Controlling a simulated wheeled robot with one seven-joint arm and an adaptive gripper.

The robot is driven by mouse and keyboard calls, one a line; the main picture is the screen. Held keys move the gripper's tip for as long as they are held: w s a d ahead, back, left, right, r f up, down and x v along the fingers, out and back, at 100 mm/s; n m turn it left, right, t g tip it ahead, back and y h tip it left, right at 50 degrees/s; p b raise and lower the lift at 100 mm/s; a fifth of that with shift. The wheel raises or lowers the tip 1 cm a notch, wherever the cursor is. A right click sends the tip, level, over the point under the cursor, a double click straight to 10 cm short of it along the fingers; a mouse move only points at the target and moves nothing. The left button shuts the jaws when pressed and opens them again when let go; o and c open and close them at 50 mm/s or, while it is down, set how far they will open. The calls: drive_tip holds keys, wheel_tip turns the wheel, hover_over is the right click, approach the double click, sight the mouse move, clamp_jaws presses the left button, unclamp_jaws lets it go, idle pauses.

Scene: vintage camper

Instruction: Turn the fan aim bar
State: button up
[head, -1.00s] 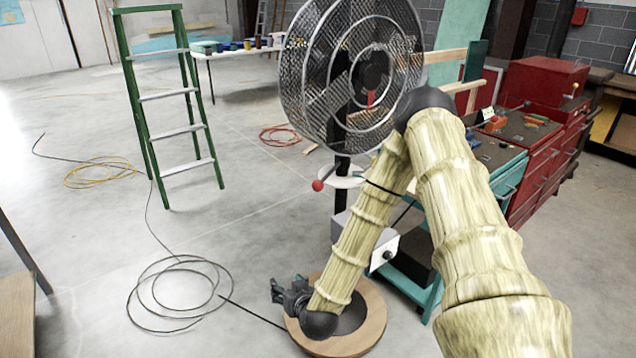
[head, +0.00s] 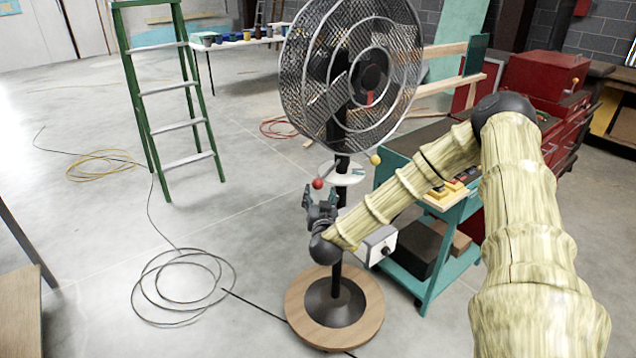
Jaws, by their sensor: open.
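A large pedestal fan (head: 368,75) with a wire cage stands on a round wooden base (head: 363,331). Below the cage is a pale round plate (head: 346,178) on the post. The aim bar shows there as a red ball (head: 317,183) at the left and a yellow ball (head: 375,160) at the right. Its middle is hard to make out. My gripper (head: 319,199) is open and points up, just below the red ball. Its fingers are close to the ball; I cannot tell whether they touch it.
A grey box with a dark knob (head: 377,247) sits on the fan post. A teal cart (head: 447,240) stands close at the right, with red tool chests (head: 545,85) behind. A green ladder (head: 170,100) and coiled cable (head: 185,285) are left. Floor between is open.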

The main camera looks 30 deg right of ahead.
sight(319, 188)
drive_tip(key=p+x, duration=0.1)
drive_tip(key=x, duration=0.5)
drive_tip(key=shift+w+d+p, duration=0.15)
drive_tip(key=shift+w+p, duration=0.15)
drive_tip(key=shift+p, duration=0.05)
clamp_jaws()
